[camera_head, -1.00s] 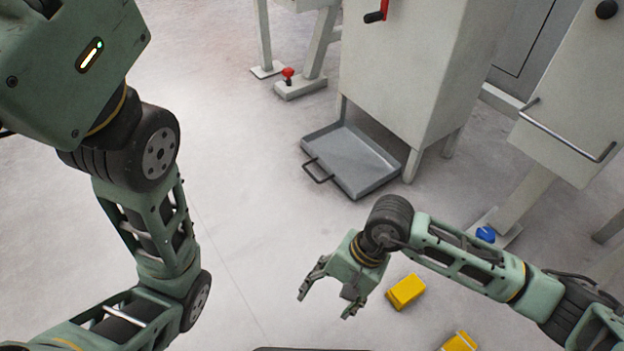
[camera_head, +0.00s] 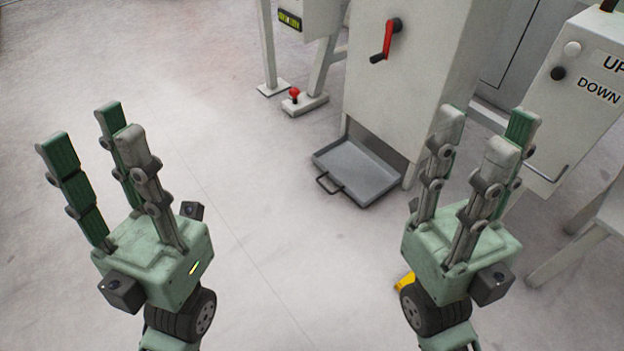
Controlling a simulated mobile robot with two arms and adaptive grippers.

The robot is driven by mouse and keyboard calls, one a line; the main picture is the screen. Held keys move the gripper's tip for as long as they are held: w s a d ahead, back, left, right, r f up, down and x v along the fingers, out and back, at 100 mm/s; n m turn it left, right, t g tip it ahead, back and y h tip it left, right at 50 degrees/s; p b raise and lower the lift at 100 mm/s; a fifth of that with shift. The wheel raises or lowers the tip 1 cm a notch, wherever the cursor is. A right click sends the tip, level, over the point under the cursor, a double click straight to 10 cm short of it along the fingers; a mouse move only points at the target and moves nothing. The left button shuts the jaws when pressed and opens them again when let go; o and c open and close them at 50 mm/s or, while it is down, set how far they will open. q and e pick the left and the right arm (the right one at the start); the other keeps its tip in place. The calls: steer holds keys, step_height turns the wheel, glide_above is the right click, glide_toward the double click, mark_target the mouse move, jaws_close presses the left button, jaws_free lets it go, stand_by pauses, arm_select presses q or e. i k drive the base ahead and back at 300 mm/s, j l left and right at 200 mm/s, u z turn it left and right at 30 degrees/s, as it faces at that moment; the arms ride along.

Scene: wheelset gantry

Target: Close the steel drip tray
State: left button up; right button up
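The steel drip tray (camera_head: 358,170) is a shallow grey tray on the floor, sticking out from under the tall light grey cabinet (camera_head: 408,85). Its black loop handle (camera_head: 327,184) faces front left. My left gripper (camera_head: 98,132) is raised at the left with its fingers spread and empty, well apart from the tray. My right gripper (camera_head: 484,135) is raised at the right, fingers spread and empty. It is nearer the camera than the tray and overlaps the cabinet's lower right part in the picture. Neither gripper touches the tray.
A red crank handle (camera_head: 388,40) sticks out of the cabinet front. A stand foot with a red knob (camera_head: 295,94) is left of it. A panel marked UP and DOWN (camera_head: 588,85) stands at the right. A yellow object (camera_head: 405,281) is partly hidden behind my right gripper. Floor left of the tray is clear.

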mark_target(363, 174)
steer(key=i+j+z, duration=0.1)
steer(key=j, duration=0.25)
steer(key=i+j+z, duration=0.15)
steer(key=j, duration=0.25)
steer(key=i+j+z, duration=0.1)
steer(key=i+j, duration=0.15)
steer(key=j, duration=0.15)
steer(key=i+j+z, duration=0.1)
steer(key=j, duration=0.3)
steer(key=i+j+z, duration=0.1)
steer(key=j, duration=0.35)
steer(key=i+z, duration=0.1)
steer(key=z, duration=1.6)
